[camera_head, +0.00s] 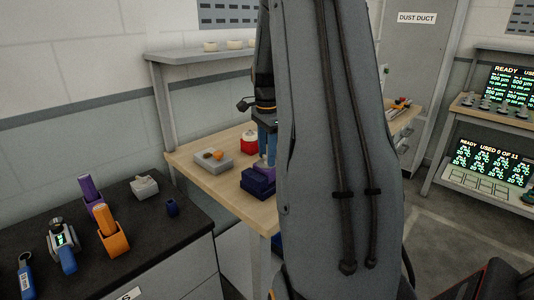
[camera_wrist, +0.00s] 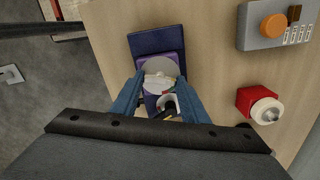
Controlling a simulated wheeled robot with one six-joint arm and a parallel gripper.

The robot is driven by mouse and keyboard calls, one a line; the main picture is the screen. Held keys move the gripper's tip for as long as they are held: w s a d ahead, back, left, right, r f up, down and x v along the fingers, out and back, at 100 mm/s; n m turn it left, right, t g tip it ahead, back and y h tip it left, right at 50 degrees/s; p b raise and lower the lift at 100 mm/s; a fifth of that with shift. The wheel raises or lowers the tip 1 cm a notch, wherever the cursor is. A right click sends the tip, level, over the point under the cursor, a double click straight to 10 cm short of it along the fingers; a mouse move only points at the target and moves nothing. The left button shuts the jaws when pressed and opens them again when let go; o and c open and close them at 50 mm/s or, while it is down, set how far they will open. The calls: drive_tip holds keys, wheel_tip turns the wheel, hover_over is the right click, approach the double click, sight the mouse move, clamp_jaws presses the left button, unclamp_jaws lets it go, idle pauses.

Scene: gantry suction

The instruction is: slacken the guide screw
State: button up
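My gripper (camera_wrist: 160,82) points down over a purple block (camera_wrist: 143,58) set in a navy holder (camera_wrist: 158,40) on the wooden table. Its blue fingers are apart, on either side of a pale round disc (camera_wrist: 160,70). A small white hooked part (camera_wrist: 168,102) also shows between them; whether the fingers touch either part is unclear. In the head view the blue fingers (camera_head: 267,143) come down onto the purple block, and the navy holder (camera_head: 257,182) is partly hidden by my arm. I cannot make out a guide screw in either view.
A grey box with an orange knob (camera_head: 218,155) and a red block with a white top (camera_head: 249,142) stand nearby on the wooden table (camera_head: 205,175).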

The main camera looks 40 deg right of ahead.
drive_tip(key=shift+n, duration=0.3)
drive_tip(key=n+p, duration=0.2)
drive_tip(key=shift+r+n, duration=0.1)
drive_tip(key=shift+n, duration=0.2)
drive_tip(key=shift+n+p, duration=0.7)
drive_tip(key=shift+n, duration=1.1)
drive_tip(key=o, duration=1)
drive_tip(key=shift+o, duration=0.2)
drive_tip(key=shift+r+b, duration=0.9)
drive_tip(key=shift+r, duration=2.95)
